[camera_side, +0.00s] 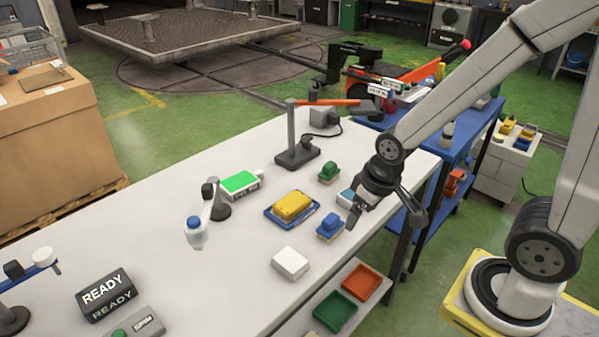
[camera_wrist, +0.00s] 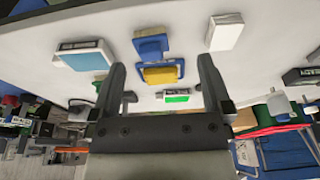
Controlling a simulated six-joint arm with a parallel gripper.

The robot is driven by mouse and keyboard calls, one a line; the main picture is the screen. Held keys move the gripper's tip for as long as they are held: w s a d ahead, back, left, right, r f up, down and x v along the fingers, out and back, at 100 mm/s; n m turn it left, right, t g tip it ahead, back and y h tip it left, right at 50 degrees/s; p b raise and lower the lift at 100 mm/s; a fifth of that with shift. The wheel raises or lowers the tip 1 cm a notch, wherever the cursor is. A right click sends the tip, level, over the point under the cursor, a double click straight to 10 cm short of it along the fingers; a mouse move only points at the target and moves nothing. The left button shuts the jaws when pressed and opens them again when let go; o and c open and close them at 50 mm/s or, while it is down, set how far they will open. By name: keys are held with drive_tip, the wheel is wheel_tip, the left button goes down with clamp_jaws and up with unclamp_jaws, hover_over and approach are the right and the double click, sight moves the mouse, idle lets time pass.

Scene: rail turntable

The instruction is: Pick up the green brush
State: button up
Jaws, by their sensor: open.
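The green brush (camera_side: 328,172) stands on the white table in the side view, near the black stand with the orange arm.
A yellow sponge (camera_side: 293,205) rests on a blue tray (camera_side: 270,212). A white block (camera_side: 290,262) and a blue-and-white box (camera_side: 346,197) lie nearby. A black stand (camera_side: 292,140) rises behind the green brush. Red (camera_side: 360,281) and green (camera_side: 335,311) bins sit below the table's edge.

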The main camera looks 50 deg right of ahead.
drive_tip(key=w+d+f+n+g+h, duration=0.1)
drive_tip(key=w+d+n, duration=0.2)
drive_tip(key=w+n, duration=0.3)
drive_tip(key=w+d+n+h, duration=0.1)
drive_tip(key=w+d+n, duration=0.25)
drive_tip(key=w, duration=0.35)
drive_tip(key=n+g+h, duration=0.1)
drive_tip(key=n+h, duration=0.1)
drive_tip(key=n, duration=0.7)
hover_over(329, 164)
drive_tip(key=a, duration=0.3)
drive_tip(key=f, duration=0.3)
drive_tip(key=shift+s+d+f, duration=0.1)
drive_tip(key=shift+s+f, duration=0.3)
drive_tip(key=shift+w+d+f+n+h, duration=0.15)
drive_tip(key=shift+w+d+n+h, duration=0.15)
drive_tip(key=shift+d, duration=0.15)
drive_tip(key=shift+x, duration=1.3)
drive_tip(key=shift+x, duration=2.55)
drive_tip(key=shift+s+a, duration=0.1)
drive_tip(key=shift+s, duration=0.05)
drive_tip(key=c, duration=1.3)
